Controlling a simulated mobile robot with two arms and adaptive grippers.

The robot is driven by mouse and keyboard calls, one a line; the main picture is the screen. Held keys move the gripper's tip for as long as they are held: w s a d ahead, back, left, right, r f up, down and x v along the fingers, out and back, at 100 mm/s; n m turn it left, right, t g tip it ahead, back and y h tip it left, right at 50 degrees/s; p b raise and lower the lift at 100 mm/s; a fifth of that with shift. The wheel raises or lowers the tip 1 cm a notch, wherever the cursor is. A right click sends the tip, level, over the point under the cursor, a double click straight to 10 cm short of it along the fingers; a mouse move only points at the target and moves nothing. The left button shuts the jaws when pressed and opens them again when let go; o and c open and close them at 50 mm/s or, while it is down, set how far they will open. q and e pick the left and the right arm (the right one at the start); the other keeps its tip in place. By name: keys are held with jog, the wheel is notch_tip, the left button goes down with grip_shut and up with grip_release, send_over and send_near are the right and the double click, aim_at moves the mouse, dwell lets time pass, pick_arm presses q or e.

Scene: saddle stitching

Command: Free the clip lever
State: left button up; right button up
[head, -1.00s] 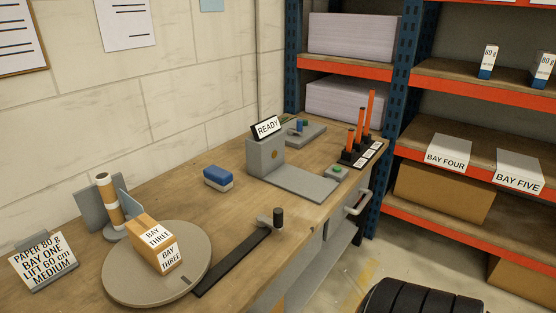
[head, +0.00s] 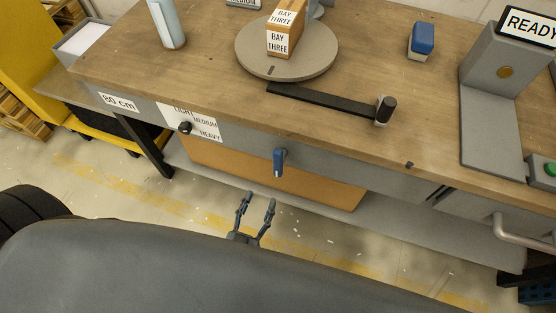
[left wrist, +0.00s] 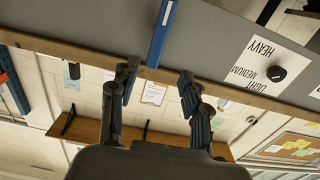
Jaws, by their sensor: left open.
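A blue lever (head: 279,162) hangs from the grey front panel of the workbench, and I take it to be the clip lever. In the left wrist view the blue lever (left wrist: 162,32) reaches down from the top edge. My left gripper (head: 257,200) is open and empty, a little in front of and below the lever in the head view. In the left wrist view the open fingers (left wrist: 158,82) are spread below the lever's end, and neither visibly holds it. My right gripper is not in view.
A dial (head: 185,128) with a medium and heavy label is left of the lever. On the bench top (head: 190,90) are a turntable (head: 290,69) with a Bay Three box, a black crank arm (head: 330,100) and a blue-and-grey block (head: 422,38). A metal handle (head: 520,238) juts out at right.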

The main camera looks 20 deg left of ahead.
aim_at(277, 165)
pick_arm(q)
jog(key=w, duration=0.7)
jog(key=shift+w+d+r, duration=0.15)
jog(key=shift+w+d, duration=0.1)
jog(key=shift+w, duration=0.1)
jog(key=w, duration=0.5)
jog(key=shift+d+p, duration=0.2)
jog(key=shift+p, duration=0.1)
jog(key=shift+w, duration=0.4)
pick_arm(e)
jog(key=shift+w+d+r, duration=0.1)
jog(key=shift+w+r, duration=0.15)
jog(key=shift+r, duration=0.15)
pick_arm(q)
grip_shut()
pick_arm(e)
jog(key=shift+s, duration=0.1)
